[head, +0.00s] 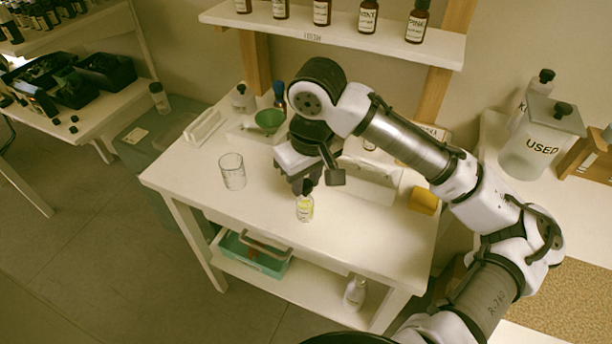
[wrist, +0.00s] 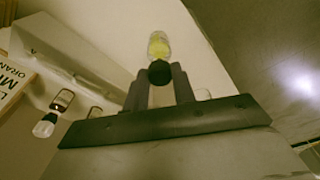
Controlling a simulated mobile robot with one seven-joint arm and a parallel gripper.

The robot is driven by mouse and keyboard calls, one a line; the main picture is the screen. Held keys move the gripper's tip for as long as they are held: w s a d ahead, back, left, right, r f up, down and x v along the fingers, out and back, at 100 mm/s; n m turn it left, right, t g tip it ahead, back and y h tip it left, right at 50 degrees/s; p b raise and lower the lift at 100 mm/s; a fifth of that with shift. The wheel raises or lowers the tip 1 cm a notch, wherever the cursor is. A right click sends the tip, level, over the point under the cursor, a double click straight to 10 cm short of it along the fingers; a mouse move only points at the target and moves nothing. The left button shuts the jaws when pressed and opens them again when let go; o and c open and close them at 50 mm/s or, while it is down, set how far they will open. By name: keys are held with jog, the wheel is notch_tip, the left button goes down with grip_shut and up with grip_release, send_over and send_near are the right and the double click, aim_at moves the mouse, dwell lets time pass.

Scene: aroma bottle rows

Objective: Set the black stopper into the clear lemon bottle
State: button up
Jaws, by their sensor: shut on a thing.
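The clear lemon bottle (head: 305,209), with a yellow label, stands upright near the front edge of the white worktable. In the wrist view the bottle (wrist: 159,46) shows just beyond my fingertips. My gripper (head: 303,187) points down over the bottle. It is shut on the black stopper (head: 307,186), which also shows between the fingertips in the wrist view (wrist: 159,72). The stopper is at the bottle's mouth in both views. I cannot tell whether it is seated in the neck or just above it, as the stopper and fingers hide the mouth.
A glass beaker (head: 232,171) stands to the left on the worktable (head: 260,222). A green funnel (head: 269,120) and a blue-topped bottle (head: 279,92) are behind. A yellow block (head: 424,200) lies at the right. The tabletop right of the lemon bottle is clear.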

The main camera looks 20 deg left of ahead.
jog(key=shift+f, duration=0.65)
jog(key=o, duration=1)
jog(key=shift+b, duration=0.35)
jog(key=shift+o, duration=0.2)
